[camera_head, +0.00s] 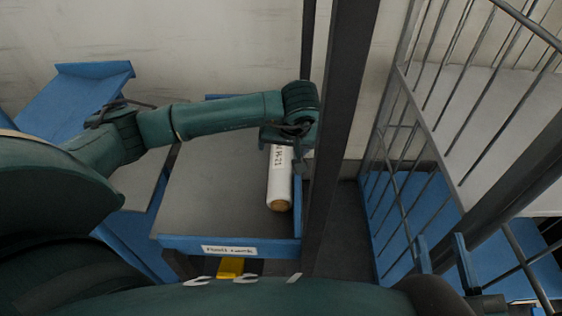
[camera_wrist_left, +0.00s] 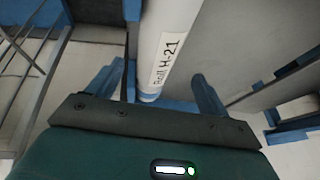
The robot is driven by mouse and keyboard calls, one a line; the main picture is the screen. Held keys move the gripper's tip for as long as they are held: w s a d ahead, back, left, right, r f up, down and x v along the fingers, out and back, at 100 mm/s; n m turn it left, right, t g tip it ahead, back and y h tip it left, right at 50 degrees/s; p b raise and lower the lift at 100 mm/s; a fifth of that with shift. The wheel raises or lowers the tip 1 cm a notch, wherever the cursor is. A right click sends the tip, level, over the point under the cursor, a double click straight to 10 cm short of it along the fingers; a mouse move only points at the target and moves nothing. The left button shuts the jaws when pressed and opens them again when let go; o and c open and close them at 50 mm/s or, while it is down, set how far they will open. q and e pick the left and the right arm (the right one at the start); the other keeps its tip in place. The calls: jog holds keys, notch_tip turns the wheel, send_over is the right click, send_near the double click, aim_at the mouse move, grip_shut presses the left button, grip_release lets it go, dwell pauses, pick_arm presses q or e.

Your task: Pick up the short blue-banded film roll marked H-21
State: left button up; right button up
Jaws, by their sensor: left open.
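The film roll marked H-21 (camera_head: 279,180) is a white roll with a brown end, lying on the grey top of the blue-edged cart at its right side. In the left wrist view the roll (camera_wrist_left: 165,45) shows its label "Roll H-21" and a blue band at the end near my gripper. My left gripper (camera_head: 288,146) is over the far end of the roll. In the left wrist view its two blue fingers (camera_wrist_left: 160,85) are apart, one on each side of the roll's banded end. Whether they touch it cannot be told.
The blue-edged cart (camera_head: 195,243) has a label on its front edge. A dark upright post (camera_head: 340,110) stands close to its right side. A wire cage trolley (camera_head: 440,150) is further right, and another blue tray (camera_head: 75,95) is at the left. The cart's middle is bare.

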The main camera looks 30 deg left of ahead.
aim_at(283, 153)
pick_arm(q)
jog(key=b+x, duration=0.1)
jog(key=x, duration=0.2)
jog(key=b+x, duration=0.1)
jog(key=x, duration=0.1)
jog(key=shift+d+f, duration=0.1)
jog(key=shift+f, duration=0.3)
jog(key=shift+w+r, duration=0.1)
jog(key=shift+r, duration=0.05)
jog(key=c, duration=1.4)
